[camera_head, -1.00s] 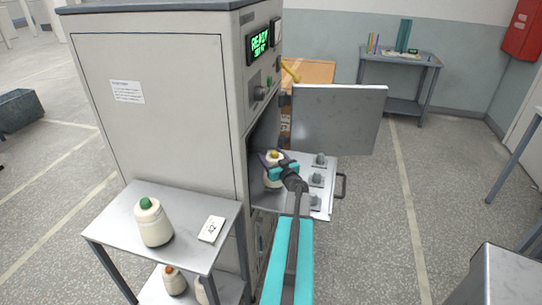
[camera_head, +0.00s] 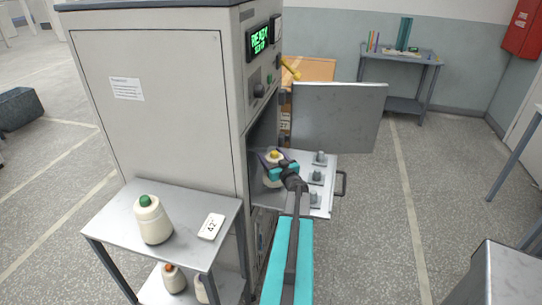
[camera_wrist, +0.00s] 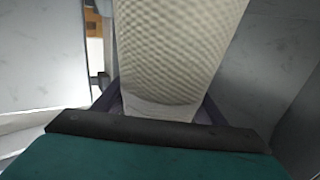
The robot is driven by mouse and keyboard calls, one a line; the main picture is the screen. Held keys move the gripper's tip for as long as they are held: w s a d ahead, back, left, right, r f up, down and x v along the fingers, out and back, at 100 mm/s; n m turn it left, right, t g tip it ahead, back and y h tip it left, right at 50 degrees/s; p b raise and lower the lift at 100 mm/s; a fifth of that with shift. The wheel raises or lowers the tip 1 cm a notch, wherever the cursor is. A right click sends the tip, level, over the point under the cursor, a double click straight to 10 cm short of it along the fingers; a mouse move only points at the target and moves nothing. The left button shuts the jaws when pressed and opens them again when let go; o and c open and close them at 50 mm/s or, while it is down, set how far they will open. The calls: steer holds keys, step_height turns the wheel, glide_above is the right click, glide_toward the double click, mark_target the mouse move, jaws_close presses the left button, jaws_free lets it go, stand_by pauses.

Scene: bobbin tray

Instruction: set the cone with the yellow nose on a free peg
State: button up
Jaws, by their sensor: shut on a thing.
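In the wrist view the cone's woven side (camera_wrist: 178,50) fills the middle, between the jaws. The tray (camera_head: 323,203) has several grey pegs, and a row of bare ones (camera_head: 316,178) shows along its right side. The cone's lower end is partly hidden, so I cannot tell whether it touches the tray or a peg.
The grey cabinet (camera_head: 160,100) stands left of the tray with its door (camera_head: 340,118) open behind. A side table (camera_head: 185,200) at front left bears a green-nosed cone (camera_head: 152,220) and a white card (camera_head: 211,227). An orange-nosed cone (camera_head: 174,279) is below.

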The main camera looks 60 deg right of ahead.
steer(key=o, duration=1.8)
steer(key=shift+f, duration=0.1)
steer(key=shift+a, duration=0.1)
steer(key=b+v, duration=0.3)
steer(key=v, duration=1)
steer(key=shift+s, duration=0.35)
steer(key=shift+a, duration=0.1)
